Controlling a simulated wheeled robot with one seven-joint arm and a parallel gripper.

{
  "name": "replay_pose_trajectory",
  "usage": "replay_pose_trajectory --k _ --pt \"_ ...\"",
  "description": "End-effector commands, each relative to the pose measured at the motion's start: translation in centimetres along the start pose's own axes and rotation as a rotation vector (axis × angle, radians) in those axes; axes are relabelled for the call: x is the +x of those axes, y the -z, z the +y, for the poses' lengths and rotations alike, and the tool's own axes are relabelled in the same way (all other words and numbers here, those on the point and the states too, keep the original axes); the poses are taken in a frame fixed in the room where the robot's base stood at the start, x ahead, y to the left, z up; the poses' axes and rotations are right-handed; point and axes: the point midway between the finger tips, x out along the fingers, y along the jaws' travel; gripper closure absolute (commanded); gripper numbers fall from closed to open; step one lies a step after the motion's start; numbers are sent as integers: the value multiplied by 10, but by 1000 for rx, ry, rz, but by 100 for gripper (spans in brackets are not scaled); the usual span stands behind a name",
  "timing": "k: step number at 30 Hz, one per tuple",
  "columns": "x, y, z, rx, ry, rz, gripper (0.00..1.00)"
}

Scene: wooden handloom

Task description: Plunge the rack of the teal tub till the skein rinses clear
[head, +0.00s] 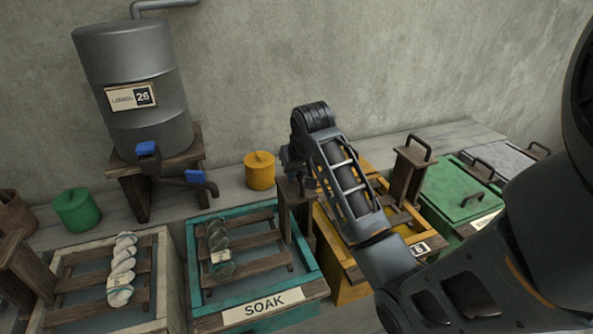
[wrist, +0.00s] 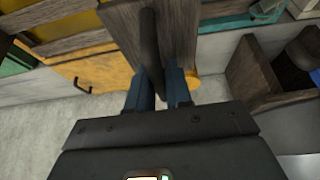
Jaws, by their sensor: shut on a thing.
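The teal tub (head: 198,292) stands in the front middle of the head view, with a SOAK label (head: 262,303) on its front. Its wooden slatted rack (head: 262,239) carries a grey-green twisted skein (head: 219,240) with a small tag. Dark liquid shows between the slats. The rack's upright post (head: 298,212) rises at the tub's right side. My gripper (head: 295,168) is at the post's top. In the wrist view my gripper (wrist: 158,90) is shut on the dark bar handle (wrist: 149,42) of the wooden post (wrist: 178,28). The grip is partly hidden.
A yellow tub (head: 345,284) stands close on the right, beneath my arm, with a green lidded tub (head: 447,190) beyond. A pale tub (head: 168,270) with a white skein (head: 121,268) is on the left. A metal tank (head: 135,60) with blue-handled taps stands behind.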

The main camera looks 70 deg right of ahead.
Motion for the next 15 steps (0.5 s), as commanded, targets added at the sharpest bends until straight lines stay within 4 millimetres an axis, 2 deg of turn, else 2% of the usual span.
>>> replay_pose_trajectory --k 1,15 --pt "8 -4 -1 -1 2 -2 100" --pt "46 -23 -1 0 1 -3 100"
